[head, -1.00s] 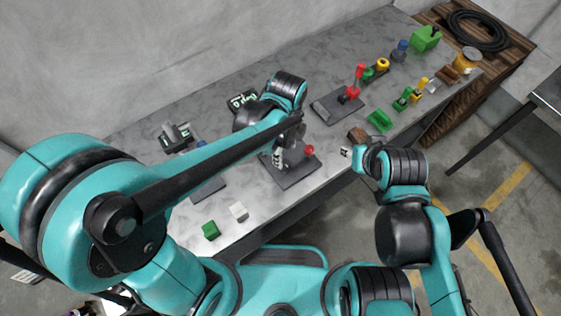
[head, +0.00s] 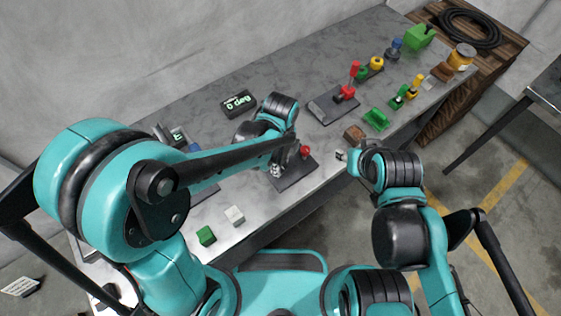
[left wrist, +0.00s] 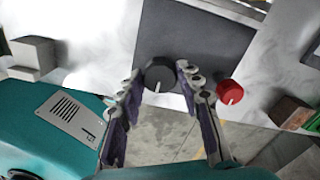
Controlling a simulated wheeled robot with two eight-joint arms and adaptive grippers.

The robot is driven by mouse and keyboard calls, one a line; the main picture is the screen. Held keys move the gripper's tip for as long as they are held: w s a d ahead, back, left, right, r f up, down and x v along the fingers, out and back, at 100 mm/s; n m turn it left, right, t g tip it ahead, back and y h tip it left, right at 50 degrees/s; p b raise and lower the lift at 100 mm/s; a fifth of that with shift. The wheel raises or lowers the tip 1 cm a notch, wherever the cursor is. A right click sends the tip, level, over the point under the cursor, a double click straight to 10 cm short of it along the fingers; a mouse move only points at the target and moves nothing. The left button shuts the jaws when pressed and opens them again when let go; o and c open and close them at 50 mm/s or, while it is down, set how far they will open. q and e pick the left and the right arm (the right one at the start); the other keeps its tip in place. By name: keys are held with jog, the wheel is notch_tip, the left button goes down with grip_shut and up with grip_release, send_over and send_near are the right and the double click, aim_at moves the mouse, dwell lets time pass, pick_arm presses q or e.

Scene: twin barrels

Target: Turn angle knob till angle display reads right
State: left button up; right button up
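A black round knob (left wrist: 160,76) with a white pointer line sits on a dark grey plate (left wrist: 195,42) in the left wrist view. My left gripper (left wrist: 160,70) is open, with one fingertip close on each side of the knob; whether they touch it is unclear. A red knob (left wrist: 229,92) stands right of the fingers; it also shows in the head view (head: 305,151). In the head view the black knob is hidden behind my left arm and gripper (head: 275,169). A black display box (head: 238,103) shows light, upside-down text with a 0, perhaps "0 deg".
My right gripper (head: 341,155) is near the table's front edge, its opening unclear. The table (head: 205,105) is clear behind the display.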

pick_arm(q)
jog(key=shift+n, duration=0.4)
jog(key=n, duration=0.4)
jog(key=shift+n, duration=0.4)
jog(key=n+b, duration=0.1)
jog(key=n, duration=1.1)
jog(key=shift+n, duration=0.4)
jog(key=n, duration=0.5)
jog(key=shift+n, duration=0.3)
jog(key=o, duration=1.1)
jog(key=shift+o, duration=0.2)
